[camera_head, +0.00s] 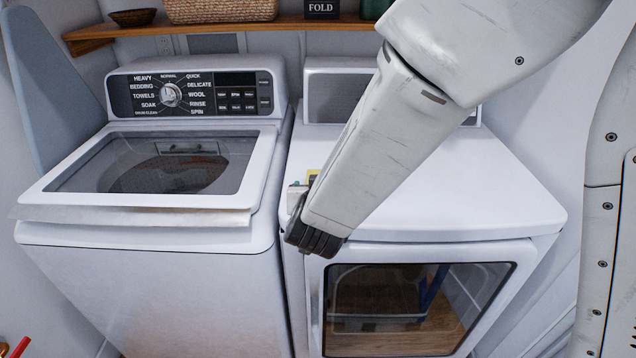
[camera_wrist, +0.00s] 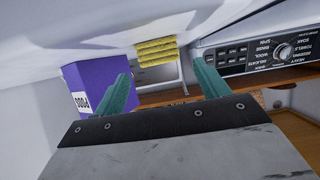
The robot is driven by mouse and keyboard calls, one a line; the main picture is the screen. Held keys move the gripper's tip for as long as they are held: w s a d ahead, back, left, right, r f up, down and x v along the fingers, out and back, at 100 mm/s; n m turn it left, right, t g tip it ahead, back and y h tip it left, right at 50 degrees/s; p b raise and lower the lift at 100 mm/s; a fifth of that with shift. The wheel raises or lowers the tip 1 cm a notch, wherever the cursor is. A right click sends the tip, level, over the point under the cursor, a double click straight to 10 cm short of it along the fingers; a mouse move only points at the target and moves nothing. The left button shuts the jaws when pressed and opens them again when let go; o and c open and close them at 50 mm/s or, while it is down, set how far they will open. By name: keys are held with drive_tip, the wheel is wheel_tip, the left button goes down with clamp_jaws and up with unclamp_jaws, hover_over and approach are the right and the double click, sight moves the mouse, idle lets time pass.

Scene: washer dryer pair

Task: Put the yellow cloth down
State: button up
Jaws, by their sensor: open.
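The yellow cloth (camera_wrist: 155,51) shows in the wrist view as a ridged, folded-looking strip against a white surface, beyond my fingertips and between them in the picture. A small yellow patch (camera_head: 313,175), probably the cloth, shows over the dryer's top (camera_head: 455,185) in the head view, mostly hidden by my arm. My gripper (camera_wrist: 162,71) has its two teal fingers spread apart with nothing visibly clamped between them. In the head view my gripper (camera_head: 297,185) is almost all hidden behind my wrist, near the dryer's left edge.
A purple box (camera_wrist: 86,88) marked PODS stands beside one finger in the wrist view. The washer (camera_head: 150,215) with its dark lid window is at the left. A wooden shelf (camera_head: 225,28) holding a basket (camera_head: 220,9) runs along the back wall. The dryer's right top is clear.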

drive_tip(key=v, duration=0.5)
drive_tip(key=shift+s+r, duration=0.1)
drive_tip(key=shift+s, duration=0.2)
drive_tip(key=shift+w+d+r+y, duration=0.1)
drive_tip(key=shift+w+r+y, duration=0.15)
drive_tip(key=shift+r+y, duration=0.1)
drive_tip(key=s+d+r+n+g+y, duration=0.2)
drive_tip(key=s+d+r+g+y, duration=0.2)
drive_tip(key=s+d+r+g, duration=0.25)
drive_tip(key=s+d+r+g+h, duration=0.1)
drive_tip(key=s+d+g+h, duration=0.1)
drive_tip(key=s+d, duration=0.7)
drive_tip(key=s+d+r+m+g+h, duration=0.1)
drive_tip(key=s+d+g, duration=0.3)
drive_tip(key=s+d, duration=0.5)
drive_tip(key=shift+d+r+m+h, duration=0.3)
drive_tip(key=shift+d+r+h, duration=0.2)
drive_tip(key=shift+h, duration=0.15)
drive_tip(key=shift+o, duration=0.5)
drive_tip(key=shift+a, duration=0.1)
